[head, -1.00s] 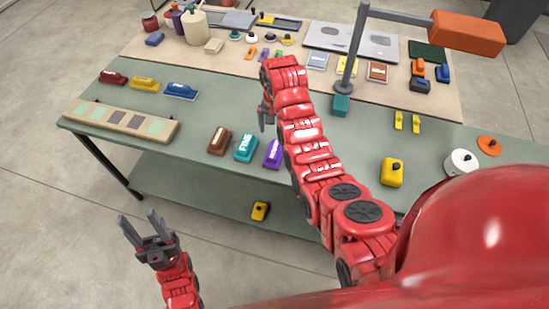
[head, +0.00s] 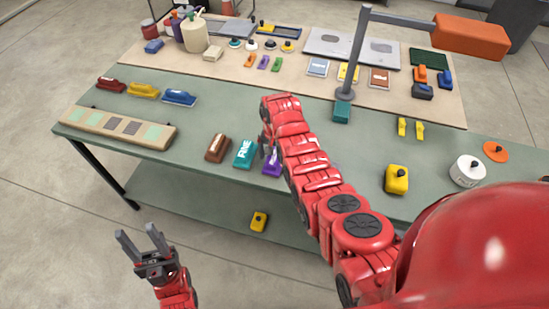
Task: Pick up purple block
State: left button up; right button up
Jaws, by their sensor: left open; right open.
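The purple block (head: 271,165) sits on the green table near its front edge, at the right end of a row with a teal block (head: 245,153) and a brown block (head: 218,148). My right gripper (head: 265,148) is open, pointing down at the purple block's upper end. The gripper and arm hide part of the block, and I cannot tell whether the fingers touch it. My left gripper (head: 143,243) is open and empty, off the table's front edge at lower left.
A lamp-like post (head: 345,98) with an orange head stands behind my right arm. A yellow block (head: 397,179) lies to the right. A long pad strip (head: 117,128) lies at left. Several coloured blocks line the back left. Another yellow piece (head: 259,221) lies on the lower shelf.

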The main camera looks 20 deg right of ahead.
jog(key=shift+s+f, duration=0.1)
jog(key=shift+f, duration=0.4)
jog(key=c, duration=1.3)
jog(key=shift+r, duration=0.1)
